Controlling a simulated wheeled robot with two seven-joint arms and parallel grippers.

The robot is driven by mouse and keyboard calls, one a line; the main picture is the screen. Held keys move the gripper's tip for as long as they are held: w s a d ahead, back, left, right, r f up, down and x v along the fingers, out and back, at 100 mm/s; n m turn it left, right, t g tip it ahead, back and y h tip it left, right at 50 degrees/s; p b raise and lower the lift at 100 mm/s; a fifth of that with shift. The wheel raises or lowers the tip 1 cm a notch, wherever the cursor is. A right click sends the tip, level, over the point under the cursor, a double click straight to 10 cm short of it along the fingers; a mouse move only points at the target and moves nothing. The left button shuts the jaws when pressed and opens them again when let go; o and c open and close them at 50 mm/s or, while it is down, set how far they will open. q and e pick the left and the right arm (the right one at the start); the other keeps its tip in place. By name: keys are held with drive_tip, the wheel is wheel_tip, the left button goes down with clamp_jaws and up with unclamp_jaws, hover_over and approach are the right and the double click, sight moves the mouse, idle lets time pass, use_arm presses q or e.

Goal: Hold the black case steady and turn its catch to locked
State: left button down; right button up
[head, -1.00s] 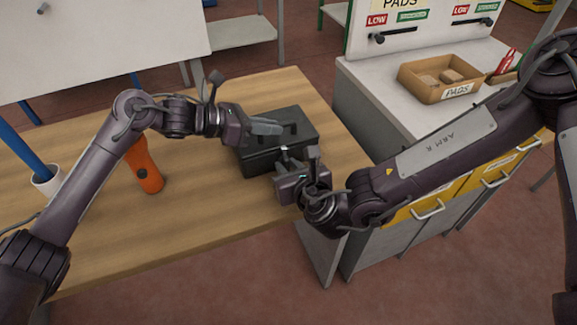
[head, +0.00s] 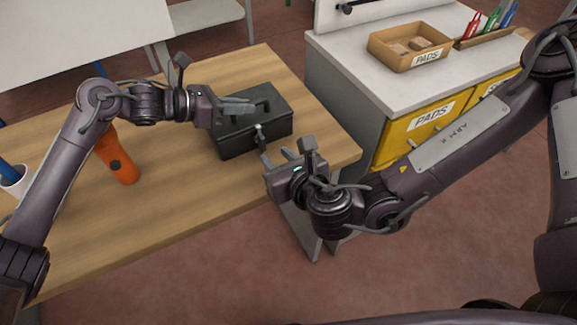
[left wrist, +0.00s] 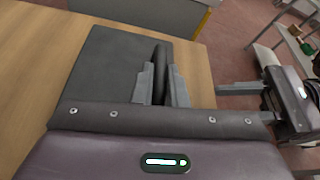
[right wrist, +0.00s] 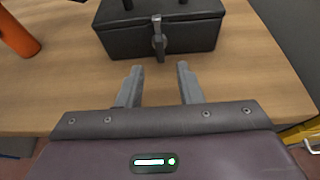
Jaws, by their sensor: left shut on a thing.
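The black case (head: 240,144) stands on the wooden table near its front edge. My left gripper (head: 252,106) reaches over its lid. In the left wrist view the fingers are closed around the dark handle (left wrist: 160,72). The grey catch (right wrist: 158,38) is on the case's front face, its lever hanging roughly upright in the right wrist view. It also shows in the head view (head: 260,132). My right gripper (right wrist: 155,80) is open and empty, in front of the case and apart from the catch, its fingers pointing toward the front face. Any lock marking is too small to read.
A grey-topped cabinet (head: 340,55) with a cardboard pads box (head: 395,52) stands to the right. The table front is clear.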

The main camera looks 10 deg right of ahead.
drive_tip(key=shift+v, duration=2.4)
use_arm(q)
drive_tip(key=c, duration=1.4)
unclamp_jaws()
drive_tip(key=shift+o, duration=0.2)
